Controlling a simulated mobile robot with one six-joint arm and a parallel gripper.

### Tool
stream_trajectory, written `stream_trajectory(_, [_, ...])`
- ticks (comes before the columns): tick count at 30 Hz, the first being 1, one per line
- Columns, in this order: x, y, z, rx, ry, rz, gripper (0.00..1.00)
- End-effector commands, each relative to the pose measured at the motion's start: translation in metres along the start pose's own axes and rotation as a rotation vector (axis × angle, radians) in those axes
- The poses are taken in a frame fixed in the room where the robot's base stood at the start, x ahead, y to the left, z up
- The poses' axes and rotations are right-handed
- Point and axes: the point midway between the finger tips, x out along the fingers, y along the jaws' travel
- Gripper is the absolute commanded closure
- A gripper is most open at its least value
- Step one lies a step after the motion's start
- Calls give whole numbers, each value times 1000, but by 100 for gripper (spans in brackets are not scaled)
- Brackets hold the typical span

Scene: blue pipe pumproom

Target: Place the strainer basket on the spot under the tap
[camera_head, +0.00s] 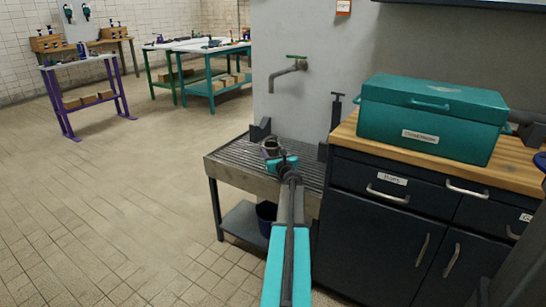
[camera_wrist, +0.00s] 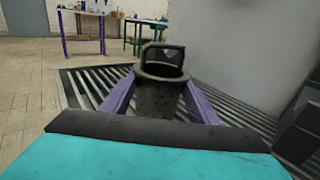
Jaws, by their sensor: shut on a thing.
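The strainer basket (camera_wrist: 158,92) is a dark cup with a raised bail handle, seen in the middle of the wrist view. My gripper (camera_wrist: 158,100) has its two purple fingers on either side of the basket and is shut on it. In the head view the basket (camera_head: 270,147) shows small at the tip of my gripper (camera_head: 273,158), over the slatted metal drain bench. The tap (camera_head: 290,68), with a green handle, sticks out of the wall above the bench. I cannot tell if the basket touches the slats (camera_head: 240,150). The spot under the tap is not clearly marked out.
A dark cabinet (camera_head: 385,225) with a wooden top stands right of the bench and carries a teal toolbox (camera_head: 432,115). A dark upright post (camera_head: 336,112) and a dark block (camera_head: 260,130) stand at the bench's back. A bucket (camera_head: 266,217) is below. Floor at left is clear.

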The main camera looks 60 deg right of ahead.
Motion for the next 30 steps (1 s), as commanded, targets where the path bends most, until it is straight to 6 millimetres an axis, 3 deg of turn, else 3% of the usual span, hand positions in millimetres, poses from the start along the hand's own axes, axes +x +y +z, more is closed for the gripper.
stream_trajectory(5, [0,0,-19,1,0,0,71])
stream_trajectory(20, [0,0,-24,0,0,0,71])
stream_trajectory(21, [0,0,-23,0,0,-1,39])
stream_trajectory(23, [0,-1,-23,0,0,-1,29])
stream_trajectory(30, [0,-1,-23,0,0,-1,27])
